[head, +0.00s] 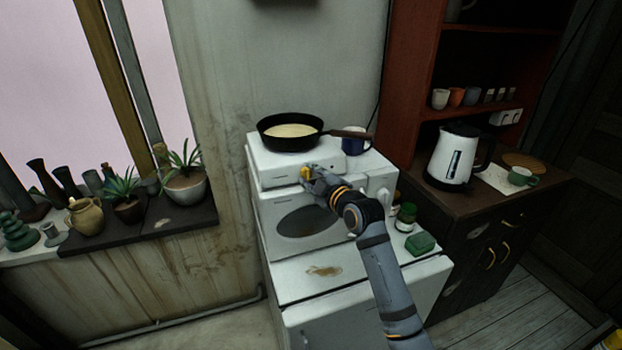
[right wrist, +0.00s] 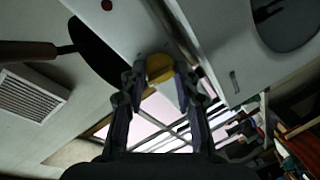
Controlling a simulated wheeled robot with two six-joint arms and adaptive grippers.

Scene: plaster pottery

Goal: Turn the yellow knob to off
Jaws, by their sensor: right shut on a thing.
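The yellow knob (head: 305,172) sits on the front of the white hot plate (head: 268,173), which stands on top of a white oven. In the right wrist view the knob (right wrist: 159,68) shows between my fingertips. My right gripper (head: 310,176) is shut on the knob, with its fingers on either side of it. The gripper (right wrist: 160,80) hides part of the knob, and I cannot read its setting. My left gripper is in neither view.
A black frying pan (head: 270,141) with pale contents stands on the hot plate, its handle pointing right. A jar (head: 405,217) and a green block (head: 420,244) lie right of my arm. A white kettle (head: 455,155) stands farther right.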

